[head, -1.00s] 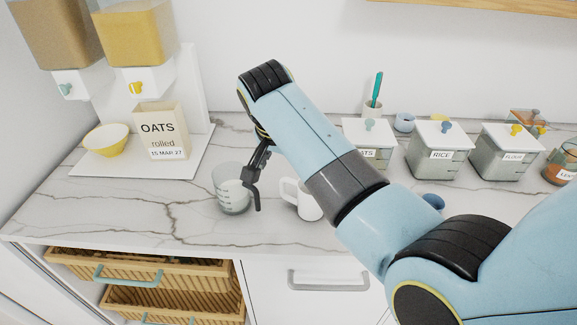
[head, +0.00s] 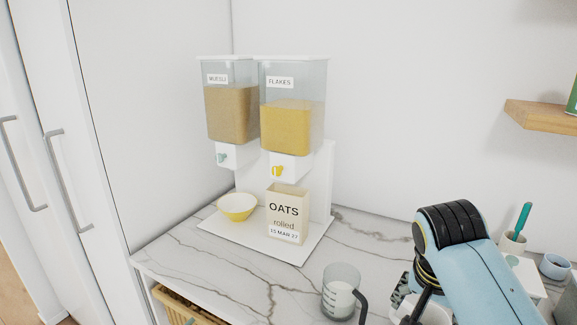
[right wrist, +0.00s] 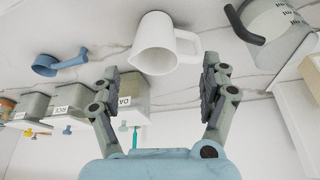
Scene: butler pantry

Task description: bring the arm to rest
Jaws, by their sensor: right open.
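My right arm comes in at the lower right of the head view, with its gripper (head: 412,300) low over the counter, right of the measuring jug. In the right wrist view my right gripper (right wrist: 160,70) is open, its two fingers apart with nothing between them. A white mug (right wrist: 155,45) with a handle stands just beyond the fingertips, apart from them. The clear measuring jug (head: 341,290) with a dark handle stands on the counter and also shows at the upper right of the wrist view (right wrist: 280,35). My left gripper is not in view.
Two cereal dispensers (head: 292,125), an oats packet (head: 287,212) and a yellow bowl (head: 237,208) stand at the counter's back left. A teal-handled tool in a cup (head: 513,240) and a blue cup (head: 555,266) are at right.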

